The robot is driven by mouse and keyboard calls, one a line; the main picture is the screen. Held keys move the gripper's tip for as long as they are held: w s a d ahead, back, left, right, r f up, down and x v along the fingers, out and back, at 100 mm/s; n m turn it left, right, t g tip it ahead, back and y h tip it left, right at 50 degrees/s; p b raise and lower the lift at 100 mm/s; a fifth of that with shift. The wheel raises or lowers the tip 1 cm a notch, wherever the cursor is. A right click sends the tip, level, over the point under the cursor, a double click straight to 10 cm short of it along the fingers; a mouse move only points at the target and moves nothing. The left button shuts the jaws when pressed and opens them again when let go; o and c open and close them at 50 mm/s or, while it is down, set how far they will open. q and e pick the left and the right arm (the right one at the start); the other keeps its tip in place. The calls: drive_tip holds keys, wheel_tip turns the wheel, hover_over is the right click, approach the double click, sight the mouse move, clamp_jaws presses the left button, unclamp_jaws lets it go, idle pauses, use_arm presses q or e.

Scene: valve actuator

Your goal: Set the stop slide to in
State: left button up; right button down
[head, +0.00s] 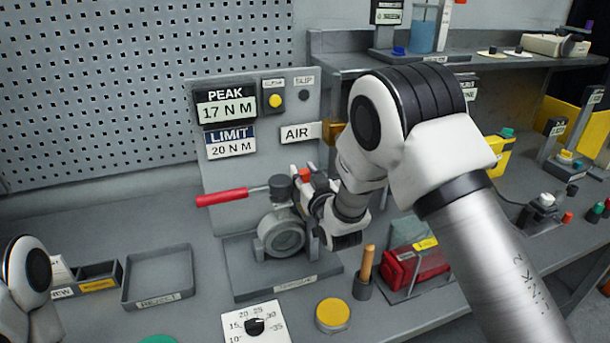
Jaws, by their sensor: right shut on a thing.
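The valve actuator stands at the middle of the bench, with a round grey valve body (281,234) on a dark base plate (245,285). A red-handled lever (222,197) sticks out to its left from the grey top. A small red part (305,174) shows at the upper right of the actuator. My right gripper (308,192) reaches in from the right and is shut at the actuator's right side, apparently on the stop slide. The slide is mostly hidden by the fingers, so its position cannot be read. Only a part of my left arm shows at the lower left; its gripper is out of view.
A panel behind shows PEAK (227,106) 17 N M and LIMIT (231,143) 20 N M. A reject tray (158,278) is at left. A dial card (255,325), a yellow disc (332,314), a wooden-handled tool (367,264) and a red item (415,267) stand in front and right.

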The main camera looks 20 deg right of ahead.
drive_tip(key=shift+d+f, duration=0.1)
drive_tip(key=shift+d, duration=0.05)
drive_tip(key=c, duration=0.9)
unclamp_jaws()
drive_tip(key=shift+d, duration=0.15)
use_arm(q)
drive_tip(key=shift+d, duration=0.15)
use_arm(e)
drive_tip(key=shift+o, duration=0.3)
drive_tip(key=shift+w+a+f, duration=0.1)
drive_tip(key=shift+w+a, duration=0.1)
drive_tip(key=shift+a, duration=0.05)
use_arm(q)
drive_tip(key=shift+r, duration=0.1)
